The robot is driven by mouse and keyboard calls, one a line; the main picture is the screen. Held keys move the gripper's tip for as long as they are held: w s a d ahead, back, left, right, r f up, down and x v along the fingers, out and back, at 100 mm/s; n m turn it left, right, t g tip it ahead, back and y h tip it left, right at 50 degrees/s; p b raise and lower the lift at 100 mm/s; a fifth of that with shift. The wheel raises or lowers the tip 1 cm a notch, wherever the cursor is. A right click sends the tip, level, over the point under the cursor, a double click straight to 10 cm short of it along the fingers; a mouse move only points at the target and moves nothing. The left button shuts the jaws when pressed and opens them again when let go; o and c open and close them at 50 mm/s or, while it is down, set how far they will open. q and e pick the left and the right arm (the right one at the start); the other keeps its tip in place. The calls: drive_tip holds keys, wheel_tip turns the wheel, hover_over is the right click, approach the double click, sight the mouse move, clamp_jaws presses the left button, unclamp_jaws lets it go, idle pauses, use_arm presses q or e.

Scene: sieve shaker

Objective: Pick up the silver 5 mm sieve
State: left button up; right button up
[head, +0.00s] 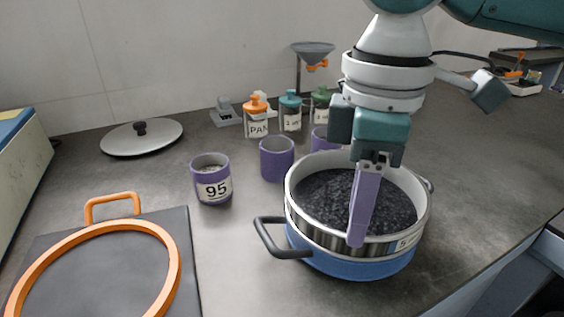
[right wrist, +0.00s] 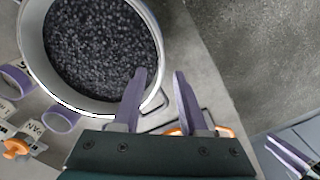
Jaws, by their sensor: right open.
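The silver 5 mm sieve (head: 318,232) is a round ring with a pale rim and a "5" label, full of dark granules. It sits on a blue pan (head: 350,264) with a dark side handle. My right gripper (head: 357,240) points down at the sieve's near rim and hides part of it. In the right wrist view its open fingers (right wrist: 159,76) lie at the rim of the sieve (right wrist: 38,50), one over the inner side and one outside. Contact cannot be told. Purple fingers, apparently my left gripper's (right wrist: 284,156), show small at the lower right there.
A purple cup marked 95 (head: 212,182) and other purple cups (head: 277,160) stand left of and behind the sieve. Jars (head: 256,118), a lid (head: 141,138) and a funnel stand (head: 312,52) are at the back. An orange ring (head: 172,262) lies on a dark mat at front left.

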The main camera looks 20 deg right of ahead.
wheel_tip(320, 180, down, 4)
drive_tip(key=shift+f+b, duration=0.1)
drive_tip(key=shift+b, duration=0.3)
clamp_jaws()
idle(1.2)
